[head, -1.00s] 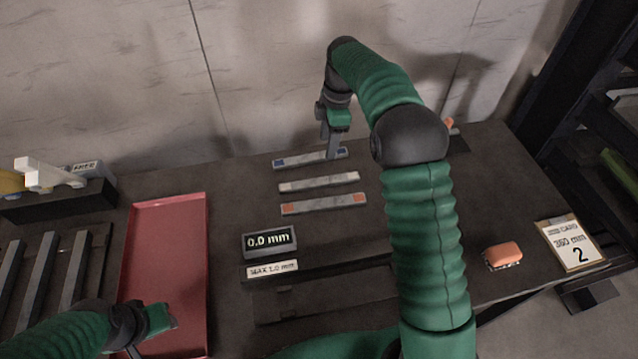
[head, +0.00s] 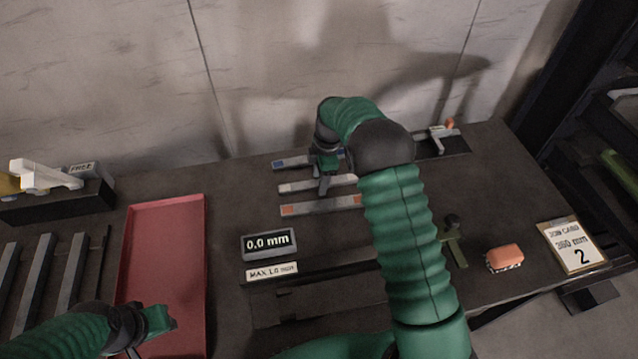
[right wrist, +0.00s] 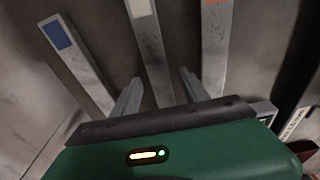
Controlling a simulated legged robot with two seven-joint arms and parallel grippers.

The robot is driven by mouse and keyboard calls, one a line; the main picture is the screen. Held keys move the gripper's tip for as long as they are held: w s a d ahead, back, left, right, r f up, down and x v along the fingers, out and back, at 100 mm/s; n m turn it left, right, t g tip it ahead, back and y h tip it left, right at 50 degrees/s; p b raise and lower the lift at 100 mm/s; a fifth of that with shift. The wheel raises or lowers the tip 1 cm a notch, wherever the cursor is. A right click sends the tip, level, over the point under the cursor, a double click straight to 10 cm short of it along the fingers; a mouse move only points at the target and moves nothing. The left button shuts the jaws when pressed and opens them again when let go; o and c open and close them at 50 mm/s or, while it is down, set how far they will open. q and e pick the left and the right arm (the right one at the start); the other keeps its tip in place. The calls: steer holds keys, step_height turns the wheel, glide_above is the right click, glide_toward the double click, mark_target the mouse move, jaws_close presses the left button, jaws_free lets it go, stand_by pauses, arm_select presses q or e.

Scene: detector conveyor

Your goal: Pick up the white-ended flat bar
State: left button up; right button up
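The white-ended flat bar (head: 300,186) lies on the dark table between a blue-ended bar (head: 281,163) and an orange-ended bar (head: 320,206). My right gripper (head: 325,188) is over its middle and hides part of it. In the right wrist view the open fingers (right wrist: 161,82) stand apart, one to each side of the white-ended bar (right wrist: 152,45), with nothing gripped. The blue-ended bar (right wrist: 72,55) is left and the orange-ended bar (right wrist: 215,45) right there. My left gripper (head: 155,338) is low over the red tray, its fingers mostly hidden.
The red tray (head: 165,235) lies left of a display reading 0.0 mm (head: 269,243). Dark slotted rails (head: 40,275) stand at far left. An orange-topped block (head: 504,258) and a card marked 2 (head: 571,246) lie at right. A wall rises behind the table.

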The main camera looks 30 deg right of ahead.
jaws_close()
steer(key=shift+w+r, duration=0.1)
stand_by(1.1)
